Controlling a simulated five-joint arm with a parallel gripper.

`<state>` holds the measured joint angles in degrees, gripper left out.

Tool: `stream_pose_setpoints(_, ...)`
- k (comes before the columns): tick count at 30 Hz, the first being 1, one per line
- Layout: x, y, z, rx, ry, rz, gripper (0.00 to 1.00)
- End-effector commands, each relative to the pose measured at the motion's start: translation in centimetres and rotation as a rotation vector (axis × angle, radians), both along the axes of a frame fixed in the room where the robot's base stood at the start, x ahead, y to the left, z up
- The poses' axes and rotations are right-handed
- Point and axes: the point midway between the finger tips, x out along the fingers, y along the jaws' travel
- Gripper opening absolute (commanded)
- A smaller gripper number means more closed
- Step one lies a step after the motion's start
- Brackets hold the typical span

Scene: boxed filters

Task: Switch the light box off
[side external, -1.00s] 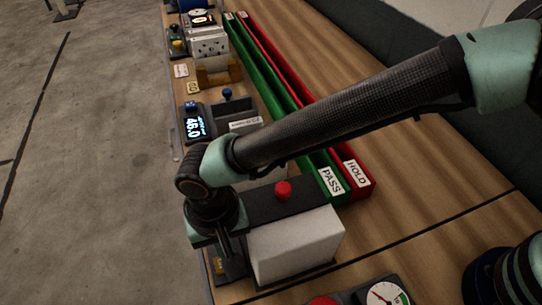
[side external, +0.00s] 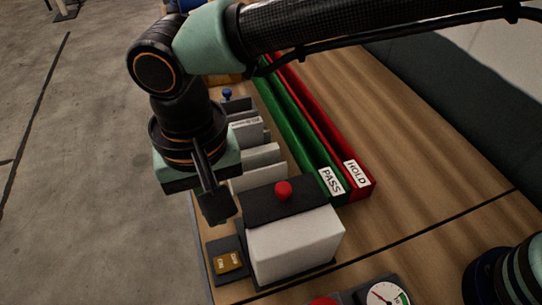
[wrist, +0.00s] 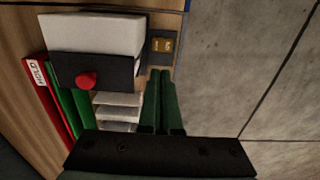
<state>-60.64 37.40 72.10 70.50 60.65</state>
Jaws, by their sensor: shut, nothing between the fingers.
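The light box (side external: 295,245) is a white block with a dark top carrying a red knob (side external: 283,189). It also shows in the wrist view (wrist: 92,35). On its left is a dark plate with an amber rocker switch (side external: 228,262), also in the wrist view (wrist: 163,45). The switch markings are too small to read, and I cannot tell whether the box is lit. My gripper (side external: 220,215) is shut and empty, raised above and behind the switch, apart from it. In the wrist view its fingers (wrist: 161,74) point toward the switch plate.
A green PASS tray (side external: 331,184) and a red HOLD tray (side external: 356,174) run along the right. Several pale upright filters (side external: 258,168) stand behind the light box. A dial gauge (side external: 386,298) sits at the front. The wood table right of the trays is clear.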

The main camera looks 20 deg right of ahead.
Motion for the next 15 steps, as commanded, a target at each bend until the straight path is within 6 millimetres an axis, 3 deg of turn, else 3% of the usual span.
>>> stream_pose_setpoints(15, 0.01, 0.22, 0.59, 0.001, 0.000, 0.000, 0.00)
